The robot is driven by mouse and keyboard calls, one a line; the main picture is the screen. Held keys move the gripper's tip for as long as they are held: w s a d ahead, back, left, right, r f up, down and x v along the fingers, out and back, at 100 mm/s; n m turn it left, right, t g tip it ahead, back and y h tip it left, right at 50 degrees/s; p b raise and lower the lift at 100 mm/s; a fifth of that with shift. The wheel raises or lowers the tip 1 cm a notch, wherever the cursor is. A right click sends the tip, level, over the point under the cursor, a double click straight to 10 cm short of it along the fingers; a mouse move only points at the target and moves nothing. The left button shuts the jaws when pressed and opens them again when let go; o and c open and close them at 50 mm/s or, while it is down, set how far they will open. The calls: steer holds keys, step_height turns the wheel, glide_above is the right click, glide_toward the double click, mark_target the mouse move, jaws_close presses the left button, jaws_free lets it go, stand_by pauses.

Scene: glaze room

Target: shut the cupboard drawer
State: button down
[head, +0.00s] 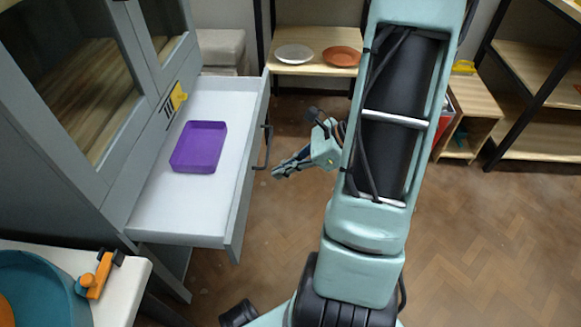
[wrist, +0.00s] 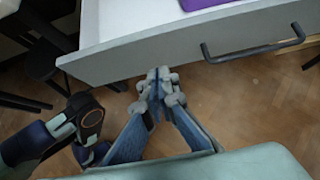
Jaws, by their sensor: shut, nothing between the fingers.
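The cupboard drawer (head: 190,205) is pulled well out of the grey cupboard (head: 60,140) in the head view. Its front panel with a dark bar handle (head: 266,147) faces right. My gripper (head: 277,174) is shut and empty, just to the right of the drawer front and near the handle. In the wrist view my gripper (wrist: 156,76) points at the lower edge of the drawer front (wrist: 180,50), left of the handle (wrist: 255,52). I cannot tell whether it touches the panel.
A white surface (head: 125,283) with a teal bowl (head: 45,290) and an orange tool (head: 97,277) stands at the lower left. Shelves with a white plate (head: 294,53) and a terracotta plate (head: 341,56) stand at the back. The wooden floor (head: 480,230) is clear at right.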

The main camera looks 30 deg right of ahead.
mark_target(245, 181)
steer(key=shift+w+a+f+b, duration=0.4)
steer(key=shift+w+a, duration=0.25)
steer(key=shift+a, duration=0.3)
steer(key=shift+w+a+f+b, duration=0.25)
steer(key=shift+w+a+f, duration=0.3)
steer(key=shift+a, duration=0.4)
steer(key=shift+w+a+f+b, duration=0.35)
steer(key=shift+w+a, duration=0.4)
steer(key=shift+a, duration=0.2)
